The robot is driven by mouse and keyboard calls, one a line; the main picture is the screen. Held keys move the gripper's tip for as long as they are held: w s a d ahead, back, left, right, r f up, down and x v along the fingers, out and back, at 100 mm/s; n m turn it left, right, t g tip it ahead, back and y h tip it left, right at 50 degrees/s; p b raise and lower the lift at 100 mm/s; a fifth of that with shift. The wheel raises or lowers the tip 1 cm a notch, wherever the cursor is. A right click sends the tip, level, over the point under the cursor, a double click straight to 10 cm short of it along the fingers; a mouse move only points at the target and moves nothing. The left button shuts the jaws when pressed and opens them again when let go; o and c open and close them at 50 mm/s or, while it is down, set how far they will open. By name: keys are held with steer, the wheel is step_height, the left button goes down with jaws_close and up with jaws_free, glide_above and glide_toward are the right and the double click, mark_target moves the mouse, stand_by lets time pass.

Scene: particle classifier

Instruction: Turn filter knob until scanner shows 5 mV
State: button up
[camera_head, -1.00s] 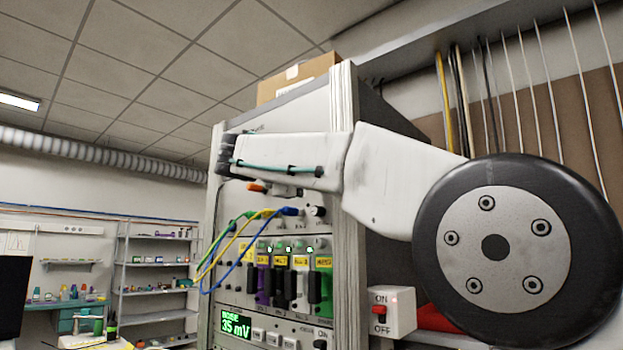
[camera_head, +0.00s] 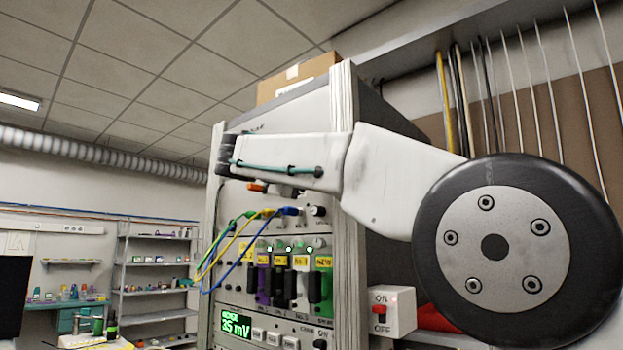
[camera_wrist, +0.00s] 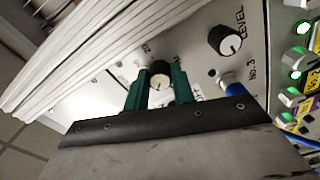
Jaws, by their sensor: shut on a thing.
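In the wrist view my gripper (camera_wrist: 158,90) has its two green fingers on either side of a small black knob with a white face (camera_wrist: 160,74), shut on it. The lettering around this knob is mostly covered by the fingers. A second knob labelled LEVEL (camera_wrist: 230,40) sits to its right, untouched. In the head view my arm (camera_head: 285,165) reaches left across the rack front, and the gripper and held knob are hidden behind it. The green display (camera_head: 236,327) at the rack's lower left reads 35 mV.
Blue, yellow and green cables (camera_head: 238,250) hang from sockets below my arm. A blue plug marked NO. 3 (camera_wrist: 232,86) sits close to the right finger. Several colored modules (camera_head: 290,280) fill the rack below. An ON/OFF switch box (camera_head: 392,310) is at the rack's right.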

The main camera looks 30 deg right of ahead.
steer(key=o, duration=1)
steer(key=shift+a, duration=0.1)
steer(key=v, duration=0.7)
steer(key=shift+s+a, duration=0.15)
steer(key=shift+a, duration=0.2)
step_height(320, 180, down, 9)
steer(key=w+a+n+y, duration=0.2)
steer(key=w+n+y, duration=0.1)
steer(key=s+d+f+g+y, duration=0.1)
steer(key=s+f+y, duration=0.25)
steer(key=f, duration=0.55)
steer(key=s+d+f+g+y, duration=0.15)
steer(key=s+f, duration=0.25)
steer(key=f, duration=0.5)
steer(key=s+f+m+g+y, duration=0.1)
steer(key=s+f+y, duration=0.3)
steer(key=s+f, duration=0.7)
steer(key=s+f+m+g+y, duration=0.2)
steer(key=s+f+m+y, duration=0.1)
steer(key=s+f, duration=0.9)
steer(key=s+y, duration=0.1)
steer(key=s, duration=0.4)
steer(key=shift+d+f+y, duration=0.15)
steer(key=shift+f+y, duration=0.15)
steer(key=shift+y, duration=0.1)
